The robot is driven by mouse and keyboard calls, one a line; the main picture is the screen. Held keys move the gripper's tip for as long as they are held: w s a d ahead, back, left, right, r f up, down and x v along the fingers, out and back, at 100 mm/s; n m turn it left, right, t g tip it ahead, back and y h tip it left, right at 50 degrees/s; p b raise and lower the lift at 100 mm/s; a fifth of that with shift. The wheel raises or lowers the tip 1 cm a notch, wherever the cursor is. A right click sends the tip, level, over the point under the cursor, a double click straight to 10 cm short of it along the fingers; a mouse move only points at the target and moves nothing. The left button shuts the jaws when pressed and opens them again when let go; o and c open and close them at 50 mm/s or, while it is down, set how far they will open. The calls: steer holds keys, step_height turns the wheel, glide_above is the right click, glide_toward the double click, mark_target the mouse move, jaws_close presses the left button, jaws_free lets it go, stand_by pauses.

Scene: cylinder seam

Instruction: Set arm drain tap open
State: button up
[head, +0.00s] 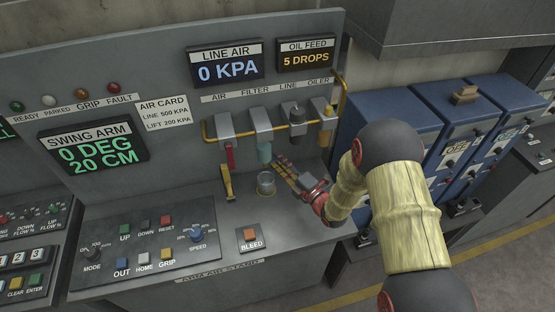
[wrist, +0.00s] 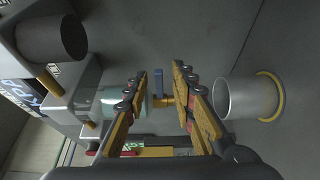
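The drain tap is a small blue-grey lever (wrist: 158,80) on a brass stub (wrist: 165,101) at the end of the clear filter bowl (wrist: 113,103) in the wrist view. The lever lies crosswise to the bowl's axis. The bowl also shows under the FILTER label in the head view (head: 265,152), where the tap is too small to make out. My gripper (wrist: 161,70) is open, with a finger on each side of the lever in the picture. No contact shows, and I cannot tell how deep the lever sits. In the head view my gripper (head: 283,169) reaches in from the right.
A metal cup (head: 266,184) stands below the filter; it shows at right in the wrist view (wrist: 248,98). A yellow-and-red handle (head: 227,182) hangs to the left. The LINE (head: 297,120) and OILER (head: 325,128) units hang to the right. LINE AIR display (head: 226,66) reads 0 KPA.

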steer(key=shift+x, duration=0.8)
steer(key=c, duration=0.3)
jaws_close()
